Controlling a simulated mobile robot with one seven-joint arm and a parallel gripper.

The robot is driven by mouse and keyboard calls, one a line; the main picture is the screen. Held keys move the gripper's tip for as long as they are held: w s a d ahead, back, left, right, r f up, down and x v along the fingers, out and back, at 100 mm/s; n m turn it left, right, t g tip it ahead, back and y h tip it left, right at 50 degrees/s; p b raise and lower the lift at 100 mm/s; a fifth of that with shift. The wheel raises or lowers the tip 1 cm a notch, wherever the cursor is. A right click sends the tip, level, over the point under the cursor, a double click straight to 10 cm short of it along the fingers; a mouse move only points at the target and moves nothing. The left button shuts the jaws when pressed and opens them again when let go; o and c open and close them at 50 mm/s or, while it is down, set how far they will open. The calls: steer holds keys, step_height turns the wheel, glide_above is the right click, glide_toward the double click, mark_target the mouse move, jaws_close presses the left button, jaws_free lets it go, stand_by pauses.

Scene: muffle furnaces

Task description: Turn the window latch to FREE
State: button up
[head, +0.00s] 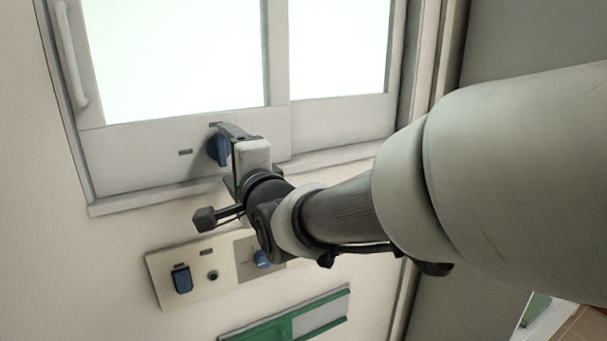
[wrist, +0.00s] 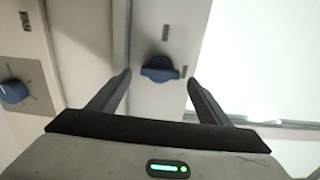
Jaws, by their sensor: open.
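The window latch (head: 217,149) is a blue knob on the lower frame of the sliding window, partly hidden by my gripper in the head view. In the wrist view the latch (wrist: 160,69) sits between and beyond my two fingers, with small dark labels beside it that I cannot read. My gripper (head: 228,150) is at the latch in the head view. In the wrist view my gripper (wrist: 160,80) is open, one finger on each side of the latch. I cannot tell whether either finger touches it.
Below the window a wall panel (head: 160,264) carries a blue switch (head: 182,279), a small button (head: 213,275) and a blue dial (head: 262,259). A green-framed holder (head: 262,334) is lower down. The window sill (head: 140,201) juts out under the latch. A white handle (head: 70,55) is at upper left.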

steer(key=b+v, duration=0.3)
steer(key=v, duration=1.2)
steer(key=shift+s+b, duration=0.3)
steer(key=shift+b, duration=0.05)
